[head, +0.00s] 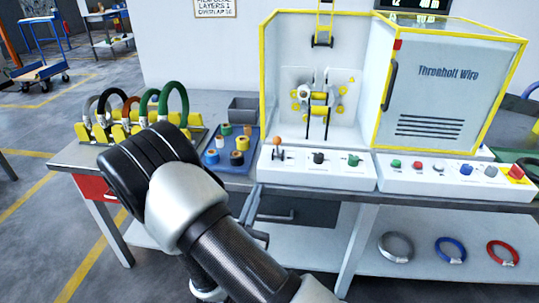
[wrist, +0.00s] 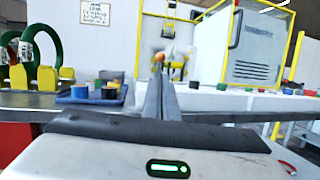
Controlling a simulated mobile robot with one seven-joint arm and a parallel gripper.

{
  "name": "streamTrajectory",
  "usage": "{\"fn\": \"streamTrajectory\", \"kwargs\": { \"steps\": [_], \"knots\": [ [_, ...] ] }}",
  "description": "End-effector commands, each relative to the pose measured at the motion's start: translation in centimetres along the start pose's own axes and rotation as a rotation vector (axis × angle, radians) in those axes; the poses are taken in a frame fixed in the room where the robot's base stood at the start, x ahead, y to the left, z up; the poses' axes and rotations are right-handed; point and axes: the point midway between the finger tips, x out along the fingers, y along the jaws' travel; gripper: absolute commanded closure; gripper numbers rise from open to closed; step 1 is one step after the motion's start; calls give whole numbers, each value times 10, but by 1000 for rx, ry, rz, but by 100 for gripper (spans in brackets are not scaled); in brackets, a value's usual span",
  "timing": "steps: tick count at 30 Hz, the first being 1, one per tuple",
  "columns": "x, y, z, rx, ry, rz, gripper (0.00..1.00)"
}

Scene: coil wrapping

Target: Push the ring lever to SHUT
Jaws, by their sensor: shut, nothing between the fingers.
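The ring lever (head: 277,147), with an orange ball knob, stands at the left end of the white control panel below the open-fronted wrapping machine. In the wrist view its orange knob (wrist: 159,57) shows just beyond my fingertips. The ring (head: 316,97), with yellow rollers, sits inside the machine. Any lever markings are too small to read. My gripper (head: 257,190) is shut and empty, in front of the table edge, nearer to me than the lever. In the wrist view the closed fingers (wrist: 158,84) point towards the knob and hide its lower shaft. They appear apart from the lever.
A blue tray (head: 212,168) with tape rolls lies left of the panel, near my arm. Coils stand in a yellow rack (head: 118,133) further left. Black and green knobs (head: 318,158) sit right of the lever. A yellow-edged cabinet (head: 447,90) stands at the right.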

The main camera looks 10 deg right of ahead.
Motion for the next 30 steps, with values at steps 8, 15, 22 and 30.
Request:
{"fn": "streamTrajectory", "kwargs": {
  "steps": [8, 15, 22, 30],
  "knots": [
    [13, -1, 0, 1, -1, -4, 100],
    [61, -2, 0, 4, -3, -7, 100],
    [108, -2, 0, 2, -2, -7, 100],
    [137, -1, 0, 1, -1, -4, 100]
  ]
}}
